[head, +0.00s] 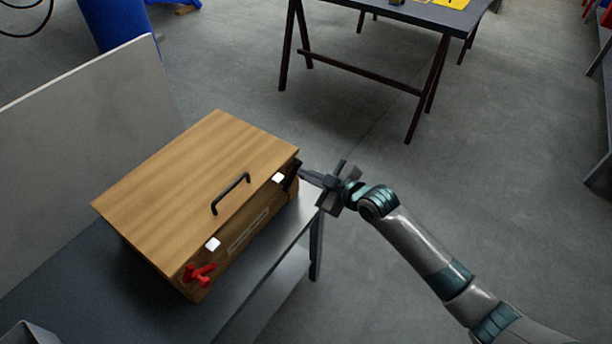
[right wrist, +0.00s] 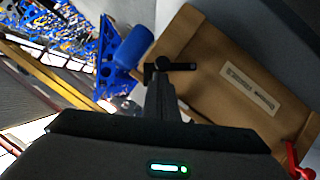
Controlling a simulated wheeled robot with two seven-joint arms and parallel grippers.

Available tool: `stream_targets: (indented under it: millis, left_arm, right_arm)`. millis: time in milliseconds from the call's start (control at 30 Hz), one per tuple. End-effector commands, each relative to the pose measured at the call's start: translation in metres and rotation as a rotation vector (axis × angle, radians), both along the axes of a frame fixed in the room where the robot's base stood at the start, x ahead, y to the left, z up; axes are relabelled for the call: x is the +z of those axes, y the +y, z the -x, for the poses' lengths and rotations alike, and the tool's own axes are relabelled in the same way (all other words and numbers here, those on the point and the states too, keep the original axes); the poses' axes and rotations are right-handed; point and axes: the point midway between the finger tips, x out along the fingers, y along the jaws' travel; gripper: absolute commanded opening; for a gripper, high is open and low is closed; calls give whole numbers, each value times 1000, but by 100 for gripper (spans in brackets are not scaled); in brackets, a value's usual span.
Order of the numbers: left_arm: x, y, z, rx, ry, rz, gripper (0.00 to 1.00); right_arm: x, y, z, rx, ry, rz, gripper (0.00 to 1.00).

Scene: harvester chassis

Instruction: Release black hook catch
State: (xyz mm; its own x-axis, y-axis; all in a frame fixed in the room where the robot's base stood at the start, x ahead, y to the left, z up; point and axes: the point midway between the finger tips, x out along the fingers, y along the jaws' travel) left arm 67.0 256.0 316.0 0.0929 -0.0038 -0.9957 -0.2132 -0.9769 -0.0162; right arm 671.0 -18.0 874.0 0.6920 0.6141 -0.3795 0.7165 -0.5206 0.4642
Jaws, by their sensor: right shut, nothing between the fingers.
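A wooden box (head: 190,190) with a closed lid and a black handle (head: 231,194) sits on a grey table. The black hook catch (head: 292,177) is on the box's front, near its right end. My right gripper (head: 304,173) is shut and empty, its tips right at the catch. In the right wrist view the black catch (right wrist: 178,66) shows just beyond the fingertips (right wrist: 158,80). Whether they touch it I cannot tell. A red catch (head: 199,274) is at the front's left end; it also shows in the right wrist view (right wrist: 294,158). My left gripper is not in view.
The grey table (head: 75,290) ends just in front of the box. A grey panel (head: 90,120) stands behind the box. White plates (head: 278,178) mark the lid's front edge. Open floor lies to the right, with a trestle table (head: 420,14) farther back.

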Motion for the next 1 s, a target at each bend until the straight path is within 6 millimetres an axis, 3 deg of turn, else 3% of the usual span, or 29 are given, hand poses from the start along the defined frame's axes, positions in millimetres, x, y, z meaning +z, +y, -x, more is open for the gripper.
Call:
stream_targets:
  millis: [567,1000]
  left_arm:
    - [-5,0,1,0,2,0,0]
    - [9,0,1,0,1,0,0]
  right_arm:
    - [-12,-9,-5,-5,75,-37,0]
    - [-9,0,8,-3,80,-35,0]
